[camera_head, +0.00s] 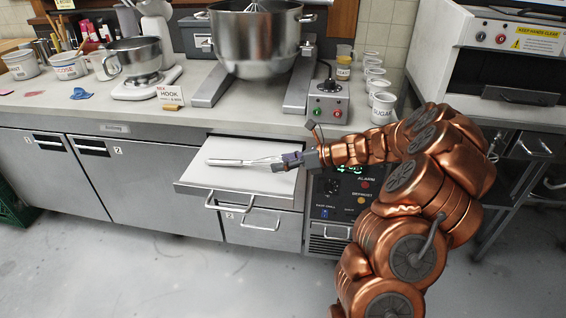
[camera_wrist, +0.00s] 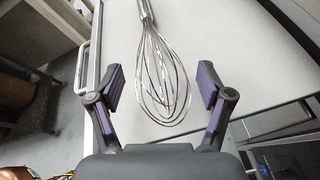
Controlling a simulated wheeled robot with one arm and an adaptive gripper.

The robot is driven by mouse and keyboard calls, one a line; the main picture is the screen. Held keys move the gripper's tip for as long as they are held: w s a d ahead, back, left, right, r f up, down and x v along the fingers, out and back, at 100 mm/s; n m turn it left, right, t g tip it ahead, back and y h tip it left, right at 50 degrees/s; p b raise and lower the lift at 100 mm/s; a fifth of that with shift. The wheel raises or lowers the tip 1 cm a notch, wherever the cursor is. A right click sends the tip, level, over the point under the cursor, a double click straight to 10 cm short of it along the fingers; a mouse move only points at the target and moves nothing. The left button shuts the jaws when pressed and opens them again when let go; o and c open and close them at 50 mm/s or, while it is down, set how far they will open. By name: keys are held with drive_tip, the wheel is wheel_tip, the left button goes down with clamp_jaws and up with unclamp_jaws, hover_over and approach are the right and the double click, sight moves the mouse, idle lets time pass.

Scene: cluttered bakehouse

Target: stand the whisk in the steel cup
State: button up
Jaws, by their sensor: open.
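The whisk (camera_head: 228,162) lies flat on the light top of a pulled-out drawer (camera_head: 200,176), its steel handle to the left and its wires toward my gripper (camera_head: 286,161). In the wrist view the whisk (camera_wrist: 163,80) has its wire balloon just ahead of and partly between the fingers, handle pointing away. My gripper (camera_wrist: 162,92) is open there, one purple-padded finger on each side, holding nothing. I cannot clearly make out a steel cup in either view.
A big steel mixer bowl (camera_head: 255,40) stands on the counter above the drawer. The floor (camera_head: 150,270) in front is clear.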

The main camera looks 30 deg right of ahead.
drive_tip(key=shift+r, duration=0.1)
drive_tip(key=v, duration=1.2)
drive_tip(key=s+a+r+n+g+h, duration=0.1)
drive_tip(key=s+a+n+g, duration=0.55)
drive_tip(key=a, duration=0.55)
drive_tip(key=s+a+r+n+g+h, duration=0.1)
drive_tip(key=s+a+n+g, duration=0.2)
drive_tip(key=s+a+n, duration=0.75)
drive_tip(key=s+f+n+g+h, duration=0.1)
drive_tip(key=s+n+h, duration=0.3)
drive_tip(key=s+n, duration=0.2)
drive_tip(key=s+f+n+g+h, duration=0.1)
drive_tip(key=s+n+h, duration=0.3)
drive_tip(key=s, duration=0.7)
drive_tip(key=shift+f+n, duration=0.75)
drive_tip(key=shift+n, duration=0.55)
drive_tip(key=shift+s+a, duration=0.15)
